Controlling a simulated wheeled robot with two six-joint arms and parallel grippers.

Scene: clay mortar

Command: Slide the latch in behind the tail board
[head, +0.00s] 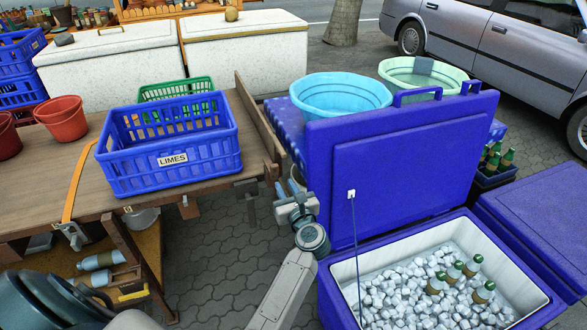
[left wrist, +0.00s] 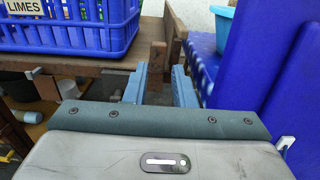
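The tail board (head: 258,118) is a long wooden plank standing on edge along the right end of the wooden table. It also shows in the left wrist view (left wrist: 174,32). A small upright wooden piece (head: 271,171) at the board's near end looks like the latch; it shows in the left wrist view (left wrist: 157,54), beyond my fingers. I cannot tell whether it sits behind the board. My left gripper (head: 287,192) is just in front of and right of that end. In the left wrist view its blue fingers (left wrist: 161,86) are apart with nothing between them. My right gripper is out of view.
A blue LIMES crate (head: 172,167) stands on the table (head: 60,190), with an orange strap (head: 76,182) left of it. A blue cooler (head: 335,290) of ice and bottles, its lid (head: 405,160) raised, stands close right of my left arm. Paving (head: 215,275) shows below the table's end.

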